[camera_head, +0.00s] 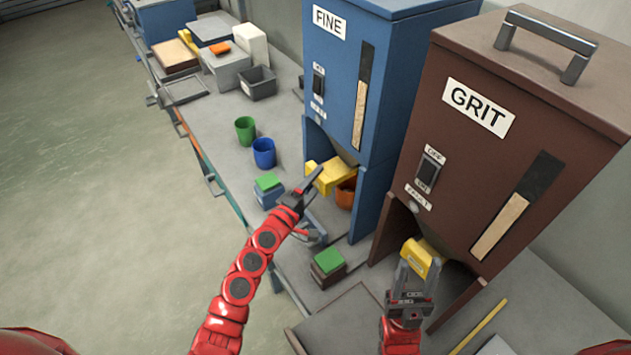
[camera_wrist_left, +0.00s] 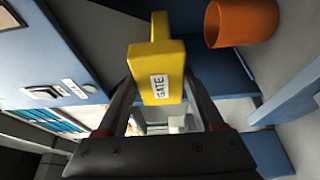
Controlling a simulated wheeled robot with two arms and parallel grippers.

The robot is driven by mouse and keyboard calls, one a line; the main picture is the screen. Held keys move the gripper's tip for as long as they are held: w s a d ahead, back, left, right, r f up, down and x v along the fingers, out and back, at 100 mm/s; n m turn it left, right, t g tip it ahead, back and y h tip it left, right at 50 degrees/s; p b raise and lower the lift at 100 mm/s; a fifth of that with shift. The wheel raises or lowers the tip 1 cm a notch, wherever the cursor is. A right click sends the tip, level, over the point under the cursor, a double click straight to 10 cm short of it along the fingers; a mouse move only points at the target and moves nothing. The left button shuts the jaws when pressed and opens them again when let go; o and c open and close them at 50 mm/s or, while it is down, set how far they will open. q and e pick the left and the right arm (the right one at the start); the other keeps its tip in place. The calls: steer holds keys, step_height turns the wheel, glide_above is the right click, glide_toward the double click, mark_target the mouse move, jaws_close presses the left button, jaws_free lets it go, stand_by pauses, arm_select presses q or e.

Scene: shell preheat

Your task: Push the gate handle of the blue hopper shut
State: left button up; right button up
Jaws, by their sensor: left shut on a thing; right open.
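The blue hopper (camera_head: 335,80), labelled FINE, stands at the back of the bench. Its yellow gate handle (camera_head: 332,176) sticks out to the left above an orange cup (camera_head: 346,194). My left gripper (camera_head: 312,184) is shut on this handle. In the left wrist view, the handle (camera_wrist_left: 162,78), marked GATE, sits between my two fingers (camera_wrist_left: 160,98), and the cup (camera_wrist_left: 240,22) is beside it. My right gripper (camera_head: 416,272) is open at the yellow gate handle (camera_head: 422,257) of the brown GRIT hopper (camera_head: 480,130); contact there is unclear.
A green cup (camera_head: 245,129) and a blue cup (camera_head: 264,153) stand on the bench left of the blue hopper. Green-topped blocks (camera_head: 328,261) lie near my left arm. A grey bin (camera_head: 258,83) and boxes (camera_head: 227,68) are further back. A yellow stick (camera_head: 480,328) lies front right.

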arm_select(q)
jaws_close()
steer(key=w+d, duration=0.1)
steer(key=d, duration=0.1)
steer(key=w+d, duration=0.1)
steer(key=shift+w+d+r, duration=0.15)
steer(key=shift+w+d, duration=0.25)
steer(key=shift+o, duration=2)
jaws_free()
steer(key=o, duration=0.4)
steer(key=shift+w, duration=0.1)
